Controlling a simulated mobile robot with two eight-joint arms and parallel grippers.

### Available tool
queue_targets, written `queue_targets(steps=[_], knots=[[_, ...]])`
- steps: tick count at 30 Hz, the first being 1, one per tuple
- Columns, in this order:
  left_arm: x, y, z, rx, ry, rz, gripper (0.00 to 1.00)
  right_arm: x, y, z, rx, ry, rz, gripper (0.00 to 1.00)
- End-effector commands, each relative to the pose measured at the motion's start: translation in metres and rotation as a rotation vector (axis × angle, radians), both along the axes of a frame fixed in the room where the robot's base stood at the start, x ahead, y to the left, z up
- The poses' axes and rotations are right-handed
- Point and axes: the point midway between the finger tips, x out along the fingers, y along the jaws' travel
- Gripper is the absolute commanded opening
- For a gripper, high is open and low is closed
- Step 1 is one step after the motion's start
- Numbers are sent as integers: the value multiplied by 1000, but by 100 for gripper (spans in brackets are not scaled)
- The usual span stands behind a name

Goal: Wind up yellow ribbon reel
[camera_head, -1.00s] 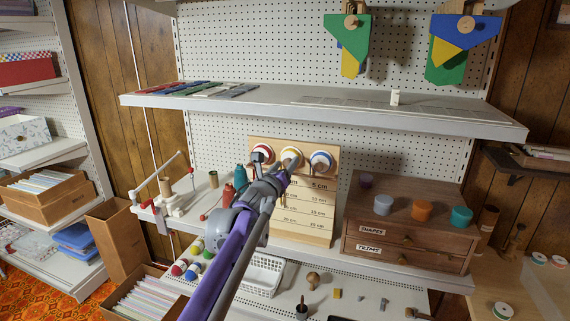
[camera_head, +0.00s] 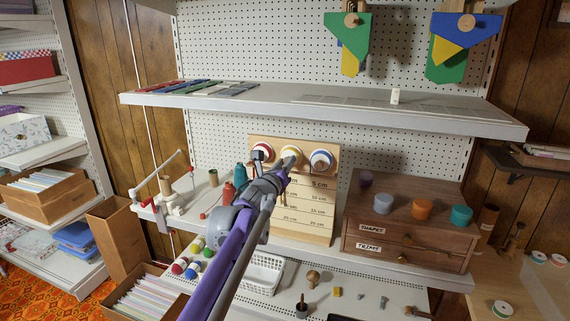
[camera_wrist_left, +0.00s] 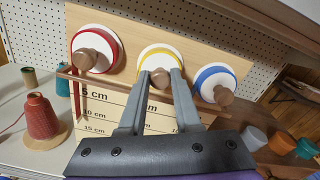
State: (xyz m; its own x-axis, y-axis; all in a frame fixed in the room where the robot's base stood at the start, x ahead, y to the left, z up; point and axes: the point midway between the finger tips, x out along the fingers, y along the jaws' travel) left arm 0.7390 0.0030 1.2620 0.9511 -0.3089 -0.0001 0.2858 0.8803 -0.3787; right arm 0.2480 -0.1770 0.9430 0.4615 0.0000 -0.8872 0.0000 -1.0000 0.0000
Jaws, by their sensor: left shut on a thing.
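The yellow ribbon reel (camera_head: 291,151) is the middle one of three on an upright wooden board (camera_head: 322,205). In the left wrist view it is a white disc with a yellow rim (camera_wrist_left: 152,53) and a round wooden knob (camera_wrist_left: 160,78). My left gripper (camera_head: 287,166) reaches up to the front of this reel. In the left wrist view its two fingers (camera_wrist_left: 161,74) are closed around the knob, one on each side. The fingers hide the reel's lower part, and I cannot tell how much yellow ribbon hangs down. My right gripper is not in view.
The red reel (camera_wrist_left: 95,45) and blue reel (camera_wrist_left: 216,79) sit close on either side. A thin wooden bar (camera_wrist_left: 120,84) crosses below the reels. A red spool (camera_wrist_left: 42,116) stands left of the board, and a wooden drawer box (camera_head: 405,225) stands right.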

Motion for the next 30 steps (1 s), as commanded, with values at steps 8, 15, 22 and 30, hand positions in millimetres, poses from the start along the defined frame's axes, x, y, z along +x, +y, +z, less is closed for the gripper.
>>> queue_targets(steps=[8, 15, 22, 30], knots=[[0, 0, 1, -108, 34, -1, 0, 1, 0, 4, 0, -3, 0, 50], [0, 1, 1, -299, 96, -1, 0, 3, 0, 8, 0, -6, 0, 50], [0, 1, 0, -509, 164, -1, 0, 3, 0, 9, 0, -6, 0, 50], [0, 1, -1, -752, 244, -1, 0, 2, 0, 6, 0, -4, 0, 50]])
